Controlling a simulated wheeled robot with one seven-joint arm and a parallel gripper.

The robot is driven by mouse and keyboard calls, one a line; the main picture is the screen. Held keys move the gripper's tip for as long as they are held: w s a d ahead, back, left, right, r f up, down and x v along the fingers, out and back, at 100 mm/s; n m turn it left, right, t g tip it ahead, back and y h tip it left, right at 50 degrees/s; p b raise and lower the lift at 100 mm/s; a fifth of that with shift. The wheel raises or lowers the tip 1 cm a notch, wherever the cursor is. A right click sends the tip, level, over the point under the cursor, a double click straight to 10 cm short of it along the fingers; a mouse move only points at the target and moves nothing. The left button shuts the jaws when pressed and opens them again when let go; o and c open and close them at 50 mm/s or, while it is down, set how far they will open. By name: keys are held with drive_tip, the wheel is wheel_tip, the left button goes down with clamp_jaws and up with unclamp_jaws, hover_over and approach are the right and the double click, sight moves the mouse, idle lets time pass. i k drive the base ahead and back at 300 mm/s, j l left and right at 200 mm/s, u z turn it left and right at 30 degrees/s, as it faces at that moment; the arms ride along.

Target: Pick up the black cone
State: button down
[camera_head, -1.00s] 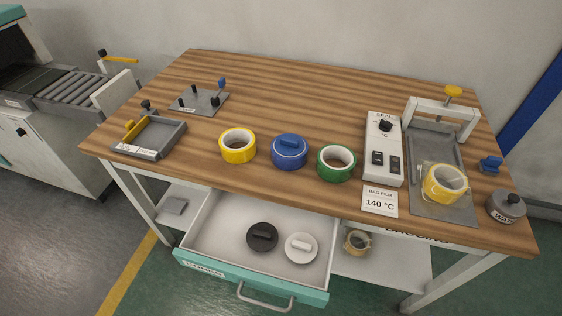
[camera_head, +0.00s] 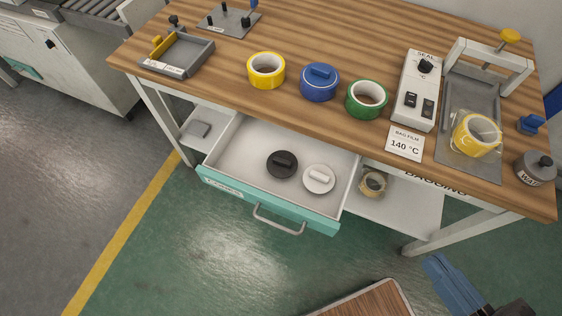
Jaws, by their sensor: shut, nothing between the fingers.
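The black cone (camera_head: 282,164) looks like a round black disc with a raised grip bar on top. It lies on the floor of the open drawer (camera_head: 235,150), just left of a similar white piece (camera_head: 318,179), with a small space between them. My gripper (camera_head: 432,262) shows at the bottom right as a blue-grey end with a dark part behind it. It is shut and empty, in front of the table and well to the right of and nearer than the drawer, apart from the cone.
The wooden table (camera_head: 335,35) carries yellow (camera_head: 266,70), blue (camera_head: 319,82) and green (camera_head: 366,99) rolls and a sealer box (camera_head: 416,90). The drawer's teal front (camera_head: 270,204) and handle (camera_head: 278,221) stick out. A wood-topped surface (camera_head: 365,301) lies at the bottom edge.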

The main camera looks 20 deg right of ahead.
sight(282, 164)
drive_tip(key=k+j+u, duration=0.35)
drive_tip(key=j, duration=0.3)
drive_tip(key=k+j+u, duration=0.2)
drive_tip(key=j, duration=0.15)
drive_tip(key=k+j+u, duration=0.2)
drive_tip(key=j, duration=0.2)
drive_tip(key=i+l, duration=0.05)
